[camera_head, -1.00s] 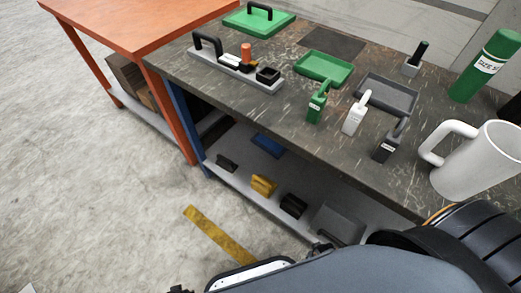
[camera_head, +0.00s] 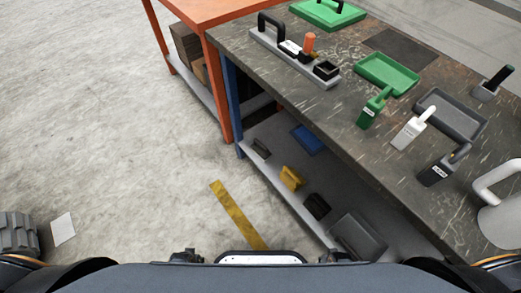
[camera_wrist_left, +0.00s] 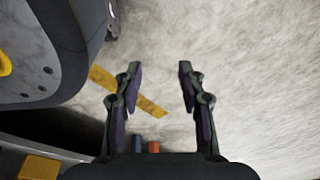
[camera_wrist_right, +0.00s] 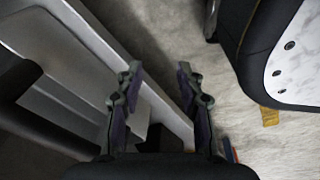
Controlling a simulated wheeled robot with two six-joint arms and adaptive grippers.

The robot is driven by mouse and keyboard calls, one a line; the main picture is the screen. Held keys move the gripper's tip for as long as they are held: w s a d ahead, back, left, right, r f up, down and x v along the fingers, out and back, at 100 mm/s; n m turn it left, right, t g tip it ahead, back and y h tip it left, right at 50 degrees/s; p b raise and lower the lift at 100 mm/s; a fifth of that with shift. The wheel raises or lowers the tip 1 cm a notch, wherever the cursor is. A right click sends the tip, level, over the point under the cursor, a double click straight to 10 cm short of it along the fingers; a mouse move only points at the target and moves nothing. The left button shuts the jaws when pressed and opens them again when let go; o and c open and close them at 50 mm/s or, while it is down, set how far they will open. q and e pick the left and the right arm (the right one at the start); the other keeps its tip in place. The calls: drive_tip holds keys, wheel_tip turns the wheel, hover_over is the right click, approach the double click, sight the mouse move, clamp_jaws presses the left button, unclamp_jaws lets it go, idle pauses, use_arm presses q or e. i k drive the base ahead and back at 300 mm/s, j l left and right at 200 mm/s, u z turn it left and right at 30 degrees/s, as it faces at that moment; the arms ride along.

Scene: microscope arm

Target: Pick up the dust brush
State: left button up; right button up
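I cannot tell for sure which thing is the dust brush. Three small labelled pieces with raised handles stand along the front of the dark workbench (camera_head: 345,120) in the head view: one green (camera_head: 370,112), one white (camera_head: 410,132) and one black (camera_head: 440,170). A smaller dark piece with an upright handle (camera_head: 490,86) stands further back on the right. My left gripper (camera_wrist_left: 159,70) is open and empty above the floor in the left wrist view. My right gripper (camera_wrist_right: 160,74) is open and empty beside a grey shelf edge in the right wrist view. Neither gripper shows in the head view.
A green tray (camera_head: 387,70), a dark tray (camera_head: 460,112) and a grey holder (camera_head: 290,58) lie on the bench. The lower shelf (camera_head: 265,132) holds several small items.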

sight(262, 151)
drive_tip(key=i+j+z, duration=0.15)
drive_tip(key=j, duration=0.15)
drive_tip(key=i+j+z, duration=0.15)
drive_tip(key=j, duration=0.15)
drive_tip(key=i+j+z, duration=0.15)
drive_tip(key=j, duration=0.2)
drive_tip(key=i+j+z, duration=0.15)
drive_tip(key=j, duration=0.2)
